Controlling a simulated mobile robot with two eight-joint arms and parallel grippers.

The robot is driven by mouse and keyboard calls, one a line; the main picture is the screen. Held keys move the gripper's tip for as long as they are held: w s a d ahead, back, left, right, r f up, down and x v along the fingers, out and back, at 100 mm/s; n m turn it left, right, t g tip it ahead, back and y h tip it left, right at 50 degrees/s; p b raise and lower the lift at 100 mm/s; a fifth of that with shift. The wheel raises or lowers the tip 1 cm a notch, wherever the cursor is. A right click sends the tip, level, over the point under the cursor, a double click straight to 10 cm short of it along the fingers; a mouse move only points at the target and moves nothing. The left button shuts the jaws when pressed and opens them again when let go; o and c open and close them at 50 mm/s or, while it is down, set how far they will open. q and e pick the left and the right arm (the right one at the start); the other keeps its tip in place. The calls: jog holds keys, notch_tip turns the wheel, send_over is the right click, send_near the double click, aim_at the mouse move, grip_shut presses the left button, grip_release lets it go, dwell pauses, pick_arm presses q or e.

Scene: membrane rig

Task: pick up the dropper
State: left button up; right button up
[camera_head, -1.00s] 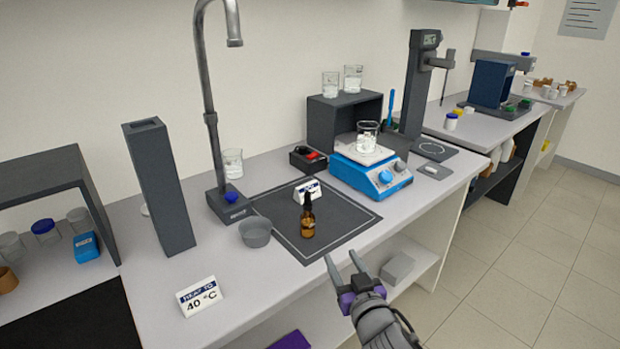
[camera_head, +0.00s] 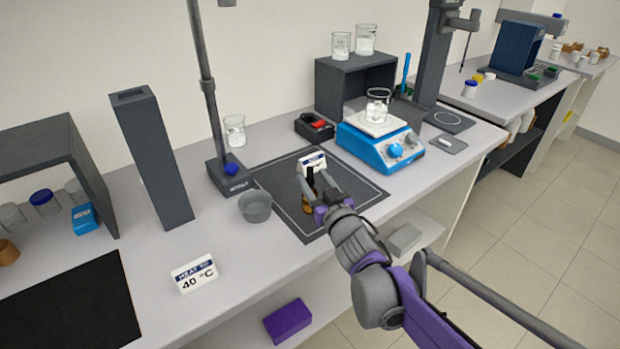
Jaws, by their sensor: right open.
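The dropper is an amber bottle with a black top (camera_head: 309,181). It stands upright on the dark square mat (camera_head: 285,206) in the camera_head view. My right gripper (camera_head: 306,187) is at the bottle, its fingers reaching in from the lower right at about the height of its upper part. The gripper is open. The fingers and purple jaw base hide part of the bottle, and I cannot tell whether they touch it. My left gripper is out of view.
A small white label card (camera_head: 311,163) stands just behind the bottle. A blue hotplate (camera_head: 381,147) with a beaker (camera_head: 377,104) is at the right. The front left counter holds a "40 °C" sign (camera_head: 195,273).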

aim_at(311, 174)
jog(key=x, duration=0.3)
jog(key=shift+w, duration=0.2)
jog(key=c, duration=0.7)
notch_tip(311, 174, up, 10)
jog(key=shift+r+p, duration=0.1)
jog(key=shift+p, duration=0.65)
jog(key=shift+s, duration=0.1)
